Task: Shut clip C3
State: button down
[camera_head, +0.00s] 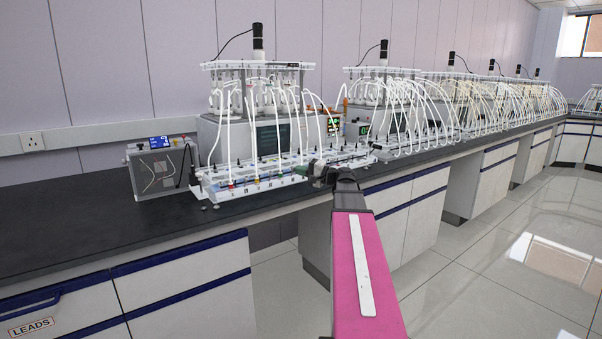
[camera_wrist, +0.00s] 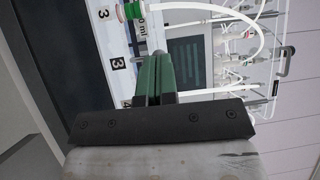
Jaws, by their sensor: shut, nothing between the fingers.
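My gripper (camera_wrist: 155,62) is shut, its two dark green fingers together, over the white board (camera_wrist: 112,45) with printed labels. A white tube with a green and red collar (camera_wrist: 132,10) rises from the board beyond the fingers, near a label "3". A small grey piece shows just past the fingertips; I cannot tell whether it is clip C3 or whether I touch it. In the head view, my gripper (camera_head: 325,172) is at the front right of the nearest reactor's white board (camera_head: 250,187). Clip C3 cannot be made out there, and my fingers may hide it.
The nearest reactor rack (camera_head: 257,67) stands behind the board, with white tubes arching forward. More tubed reactors (camera_head: 480,95) run along the bench to the right. A grey box with a blue display (camera_head: 160,168) stands at left. The dark bench top (camera_head: 70,220) is clear at front left.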

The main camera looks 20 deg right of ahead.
jog(key=w+m+g+h, duration=0.1)
jog(key=w+r+m+g+h, duration=0.1)
jog(key=g, duration=0.1)
jog(key=m+g+h, duration=0.1)
jog(key=h, duration=0.1)
jog(key=shift+w+a+r+g, duration=0.3)
jog(key=shift+w+a+r, duration=0.05)
jog(key=shift+w+r, duration=0.05)
jog(key=shift+s, duration=0.15)
jog(key=shift+r, duration=0.1)
jog(key=shift+r, duration=0.65)
jog(key=v, duration=1)
jog(key=shift+s+d+r, duration=0.15)
jog(key=shift+d, duration=0.1)
